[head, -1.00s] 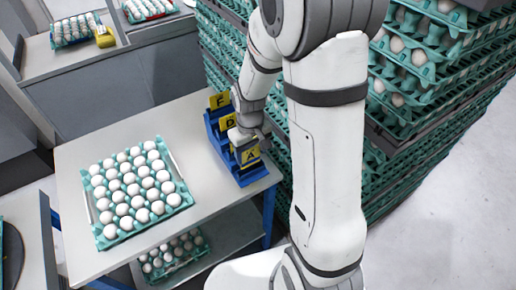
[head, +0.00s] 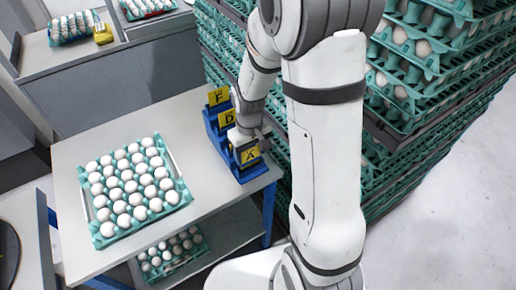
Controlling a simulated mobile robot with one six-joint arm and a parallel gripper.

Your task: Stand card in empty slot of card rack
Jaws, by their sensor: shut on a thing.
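The blue card rack (head: 243,176) stands at the right edge of the white table. Yellow cards with black letters stand upright in it: an F card (head: 218,96) at the back and a D card (head: 227,117) in front of it. A third yellow card (head: 249,155) is at the front end of the rack, right under my gripper (head: 247,146); its letter is hard to read. My gripper is shut on this front card. The arm hides part of the rack's middle and right side, and I cannot tell how deep the card sits in its slot.
A teal tray of white eggs (head: 90,218) lies on the table (head: 190,110) left of the rack. Another egg tray (head: 172,268) is on the shelf below. Tall stacks of teal egg trays (head: 410,105) stand close behind on the right. A yellow object (head: 103,38) is on the far counter.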

